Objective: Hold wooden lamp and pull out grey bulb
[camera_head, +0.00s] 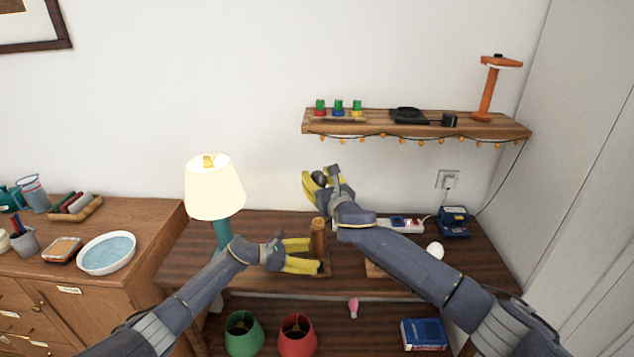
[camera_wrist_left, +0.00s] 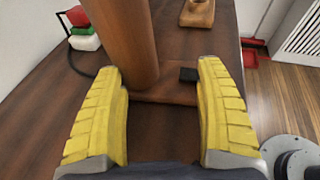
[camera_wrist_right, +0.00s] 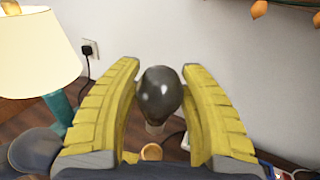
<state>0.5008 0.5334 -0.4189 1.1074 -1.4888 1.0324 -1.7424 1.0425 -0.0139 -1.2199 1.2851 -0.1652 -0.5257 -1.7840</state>
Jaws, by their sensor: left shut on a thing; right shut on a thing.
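The wooden lamp (camera_head: 318,236) stands upright on the table, a brown post on a flat base. In the left wrist view its post (camera_wrist_left: 122,38) rises just beyond my fingers. My left gripper (camera_head: 308,255) is low at the lamp, shut on it with a yellow finger on each side. The grey bulb (camera_head: 320,178) is in the air above the lamp. My right gripper (camera_head: 317,183) is shut on it. In the right wrist view the dark glossy bulb (camera_wrist_right: 160,94) sits between the yellow fingers, with the lamp's round top (camera_wrist_right: 151,152) below and apart from it.
A lit lamp with a cream shade (camera_head: 214,187) stands left of the wooden lamp. A white bulb (camera_head: 434,249), a power strip (camera_head: 404,224) and a blue device (camera_head: 454,221) are on the right. A wall shelf (camera_head: 385,127) hangs above. Green and red shades (camera_head: 297,336) are below.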

